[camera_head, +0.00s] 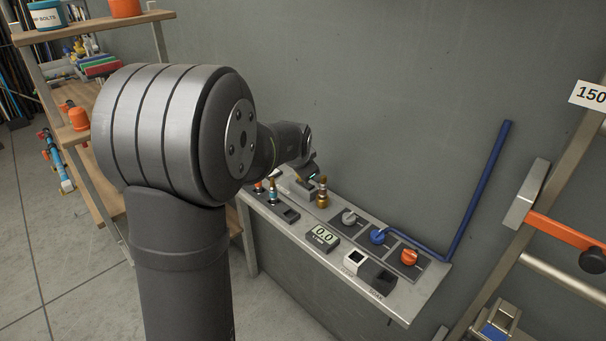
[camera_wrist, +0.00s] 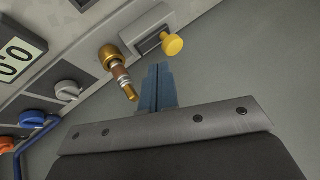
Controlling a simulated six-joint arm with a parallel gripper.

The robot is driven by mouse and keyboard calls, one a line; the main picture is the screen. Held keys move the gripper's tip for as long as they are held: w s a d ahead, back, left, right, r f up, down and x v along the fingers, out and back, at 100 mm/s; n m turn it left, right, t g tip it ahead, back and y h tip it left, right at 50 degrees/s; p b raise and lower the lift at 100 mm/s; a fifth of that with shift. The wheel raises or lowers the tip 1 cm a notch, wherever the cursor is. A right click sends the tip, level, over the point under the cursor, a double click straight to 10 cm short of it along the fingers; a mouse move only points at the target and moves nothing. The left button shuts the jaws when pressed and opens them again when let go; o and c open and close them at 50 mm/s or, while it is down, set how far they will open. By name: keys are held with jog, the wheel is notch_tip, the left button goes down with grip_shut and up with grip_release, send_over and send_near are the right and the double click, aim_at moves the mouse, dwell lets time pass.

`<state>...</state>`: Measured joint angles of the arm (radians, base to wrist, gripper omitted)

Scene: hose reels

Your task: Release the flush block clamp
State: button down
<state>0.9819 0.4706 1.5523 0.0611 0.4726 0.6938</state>
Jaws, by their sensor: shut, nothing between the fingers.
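A grey block with a yellow round knob (camera_wrist: 173,45) on a short stem shows at the top of the wrist view; it looks like the flush block clamp, though I cannot be sure. A brass fitting (camera_wrist: 118,72) with a tapered tip stands beside it, and upright on the bench in the head view (camera_head: 322,193). My gripper (camera_wrist: 159,70) has blue fingers pressed together with nothing between them. In the wrist view the fingertips are just below the knob and right of the fitting, apparently apart from both. In the head view my arm hides part of this area.
The bench panel (camera_head: 290,243) carries a 0.0 display (camera_head: 322,236), a white knob (camera_head: 348,217), a blue knob (camera_head: 377,236) and an orange knob (camera_head: 409,257). A blue pipe (camera_head: 481,190) rises by the wall. Wooden shelves (camera_head: 105,200) stand at left, a rack at right.

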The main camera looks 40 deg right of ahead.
jog(key=shift+v, duration=2.55)
jog(key=shift+s+f, duration=0.1)
jog(key=d+f, duration=0.1)
jog(key=f, duration=0.1)
jog(key=d+f, duration=0.2)
jog(key=f, duration=0.1)
jog(key=d+f, duration=0.1)
jog(key=f, duration=0.1)
jog(key=shift+s+d+f, duration=0.15)
jog(key=shift+d+f, duration=0.2)
jog(key=shift+v, duration=1.6)
